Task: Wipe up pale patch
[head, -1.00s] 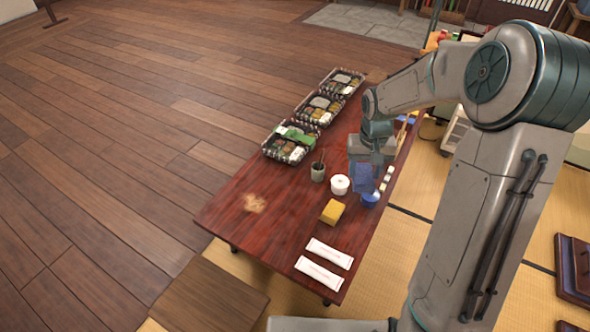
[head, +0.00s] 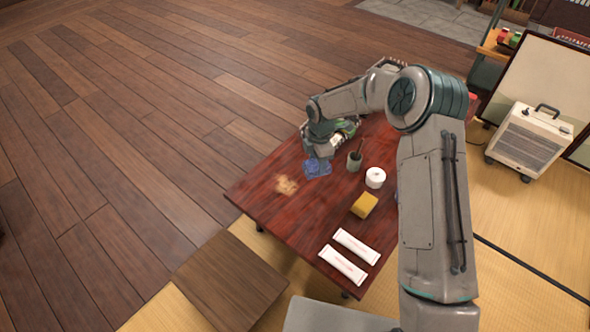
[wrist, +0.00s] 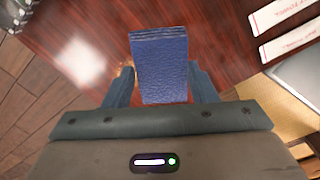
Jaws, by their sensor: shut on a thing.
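The pale patch (head: 286,185) is a tan, irregular smear on the left part of the dark red table (head: 300,215) in the head view. My gripper (head: 318,152) is shut on a folded blue cloth (head: 317,169), to the right of the patch and a little beyond it. In the wrist view the cloth (wrist: 160,65) sits between the two fingers of my gripper (wrist: 162,84). I cannot tell whether the cloth touches the table. A bright area left of the cloth there may be glare or the patch.
A dark cup with sticks (head: 354,161), a white roll (head: 375,177) and a yellow sponge (head: 363,205) stand right of the cloth. Two white packets (head: 343,265) lie at the near edge. Lunch boxes behind are mostly hidden by my arm. The table around the patch is clear.

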